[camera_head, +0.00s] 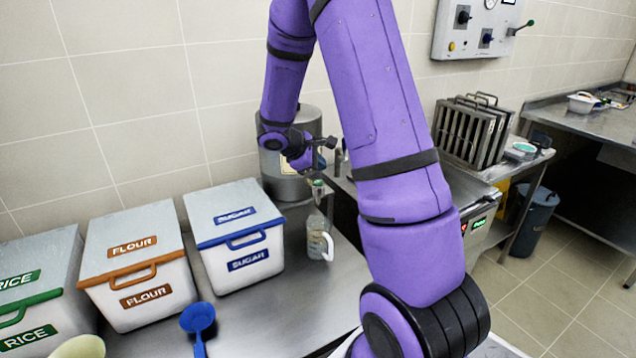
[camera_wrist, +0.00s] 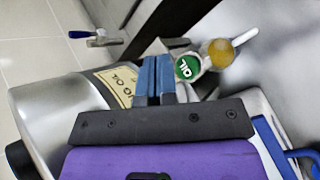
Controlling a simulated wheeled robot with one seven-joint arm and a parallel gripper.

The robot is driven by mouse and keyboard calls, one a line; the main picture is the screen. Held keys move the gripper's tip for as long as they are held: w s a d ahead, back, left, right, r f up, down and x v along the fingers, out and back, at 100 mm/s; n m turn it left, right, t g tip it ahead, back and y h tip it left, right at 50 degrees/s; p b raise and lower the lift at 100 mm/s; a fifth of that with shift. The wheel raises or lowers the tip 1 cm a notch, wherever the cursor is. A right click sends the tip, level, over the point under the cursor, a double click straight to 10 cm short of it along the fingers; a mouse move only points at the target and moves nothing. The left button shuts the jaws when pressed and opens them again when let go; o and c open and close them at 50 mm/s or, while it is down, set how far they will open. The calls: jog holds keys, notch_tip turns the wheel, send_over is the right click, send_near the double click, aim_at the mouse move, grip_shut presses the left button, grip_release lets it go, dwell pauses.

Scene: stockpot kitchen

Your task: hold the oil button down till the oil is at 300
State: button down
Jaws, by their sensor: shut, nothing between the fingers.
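The green round oil button (camera_wrist: 187,67) is just right of my fingertips in the wrist view. A green spot below my gripper (camera_head: 305,163) in the head view looks like the same button (camera_head: 318,186). My gripper (camera_wrist: 155,65) is shut and empty, its blue fingers close to the button; I cannot tell whether they touch it. A clear jug with a white handle (camera_head: 318,240) stands under the spout. Yellow oil shows in the jug (camera_wrist: 221,52); its level cannot be read.
White bins of sugar (camera_head: 240,215), flour (camera_head: 135,240) and rice (camera_head: 35,270) stand to the left. A blue ladle (camera_head: 198,320) lies in front of them. A tap with a blue handle (camera_wrist: 97,36) shows beyond the drum. The counter before the jug is clear.

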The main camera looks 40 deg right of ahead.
aim_at(318, 183)
jog(key=shift+r, duration=1.55)
jog(key=shift+s+a+r, duration=0.1)
jog(key=shift+a+r, duration=0.05)
jog(key=shift+r, duration=0.05)
jog(key=s+a+r+m+t+y, duration=0.3)
jog(key=s+a+r, duration=0.6)
jog(key=s+a, duration=0.3)
jog(key=s+a+r+m+t+y, duration=0.3)
jog(key=s+a+r+y, duration=0.3)
jog(key=s+a, duration=0.7)
notch_tip(318, 183, up, 3)
jog(key=shift+a+f+m+t, duration=0.1)
jog(key=shift+a+m+t, duration=0.25)
jog(key=shift+m, duration=0.25)
jog(key=shift+w+d, duration=0.1)
jog(key=shift+w, duration=0.05)
